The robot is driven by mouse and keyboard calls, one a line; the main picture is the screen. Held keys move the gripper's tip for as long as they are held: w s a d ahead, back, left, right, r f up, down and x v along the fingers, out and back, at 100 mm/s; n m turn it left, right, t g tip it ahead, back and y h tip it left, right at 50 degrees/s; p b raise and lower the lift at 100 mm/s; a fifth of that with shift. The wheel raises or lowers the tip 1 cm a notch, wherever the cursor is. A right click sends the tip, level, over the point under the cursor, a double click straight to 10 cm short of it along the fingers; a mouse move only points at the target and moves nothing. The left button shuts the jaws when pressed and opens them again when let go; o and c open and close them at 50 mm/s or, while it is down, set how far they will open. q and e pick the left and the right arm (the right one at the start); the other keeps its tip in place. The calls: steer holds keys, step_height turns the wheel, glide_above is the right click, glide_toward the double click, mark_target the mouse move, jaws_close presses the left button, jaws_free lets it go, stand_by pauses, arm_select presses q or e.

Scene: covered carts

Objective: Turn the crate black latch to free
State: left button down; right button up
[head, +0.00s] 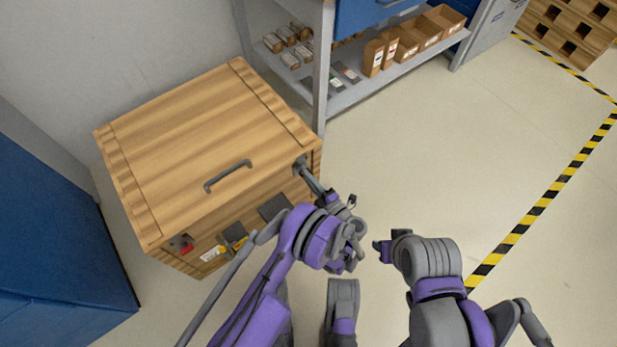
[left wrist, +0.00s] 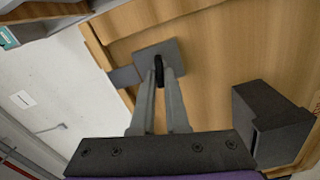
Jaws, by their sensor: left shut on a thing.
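The wooden crate (head: 190,125) stands at the left in the head view, its lid down. A red latch (head: 184,247) is on its front at the left. The black latch (left wrist: 158,69) shows in the left wrist view as a small dark piece on a dark grey plate (left wrist: 176,52) fixed to the wood. My left gripper (head: 304,170) is at the front right corner of the crate. In the left wrist view its two grey fingers (left wrist: 160,82) are shut on the black latch, hiding part of it.
A grey handle (head: 228,176) sits on the crate lid. A shelf rack (head: 345,95) with small boxes stands behind the crate's right side. A blue cabinet (head: 55,240) is close on the left. The floor (head: 450,160) to the right is clear up to the striped tape.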

arm_select(q)
steer(key=shift+n, duration=0.7)
steer(key=c, duration=0.9)
jaws_free()
steer(key=p+v, duration=0.1)
steer(key=v, duration=1)
steer(key=shift+p, duration=0.4)
